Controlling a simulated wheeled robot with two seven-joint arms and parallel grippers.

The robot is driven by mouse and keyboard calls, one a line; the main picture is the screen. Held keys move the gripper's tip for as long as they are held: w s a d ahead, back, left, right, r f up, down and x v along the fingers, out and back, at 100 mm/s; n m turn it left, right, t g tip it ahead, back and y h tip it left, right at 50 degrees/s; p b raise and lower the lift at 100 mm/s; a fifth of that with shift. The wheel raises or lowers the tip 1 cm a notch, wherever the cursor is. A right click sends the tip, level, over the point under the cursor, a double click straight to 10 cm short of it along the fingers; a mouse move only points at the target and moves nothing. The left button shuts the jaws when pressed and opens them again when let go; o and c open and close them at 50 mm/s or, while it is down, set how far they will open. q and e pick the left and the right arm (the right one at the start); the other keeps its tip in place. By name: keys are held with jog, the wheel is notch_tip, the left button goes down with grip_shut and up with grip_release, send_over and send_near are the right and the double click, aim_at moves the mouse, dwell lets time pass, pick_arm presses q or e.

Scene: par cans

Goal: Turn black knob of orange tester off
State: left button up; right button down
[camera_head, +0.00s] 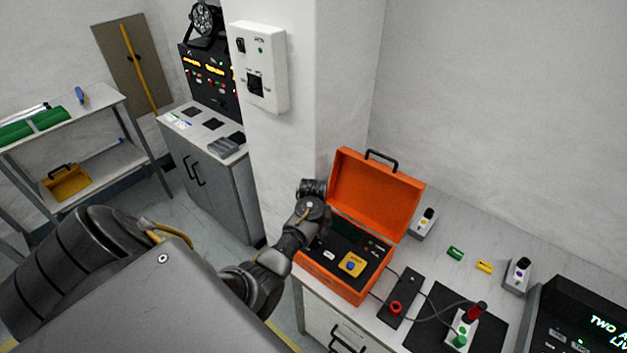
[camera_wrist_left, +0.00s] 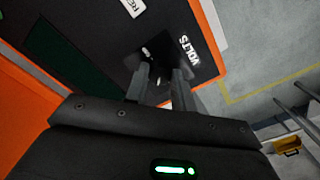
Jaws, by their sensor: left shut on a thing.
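The orange tester (camera_head: 372,196) is an open case with a raised lid on the white bench, in the head view. Its dark panel carries a yellow square and small lights. In the left wrist view, my left gripper (camera_wrist_left: 163,72) points at the dark panel, beside the "VOLTS" label, with its fingers shut on the black knob (camera_wrist_left: 158,46). White marks show at the knob, but its exact setting is hard to read. In the head view my left arm hides the knob and fingertips. My right gripper is not in view.
A black plate with a red ring (camera_head: 396,307) and a cabled box with a red top (camera_head: 466,327) stand right of the tester. Green (camera_head: 455,253) and yellow (camera_head: 484,267) blocks lie behind. A white wall box (camera_head: 262,66) hangs on the pillar behind my arm.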

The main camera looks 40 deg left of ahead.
pick_arm(q)
jog(key=n, duration=0.4)
jog(key=shift+w+n, duration=0.1)
jog(key=shift+n, duration=0.2)
jog(key=n, duration=0.4)
jog(key=shift+n, duration=0.3)
jog(key=o, duration=1)
jog(key=shift+r, duration=0.1)
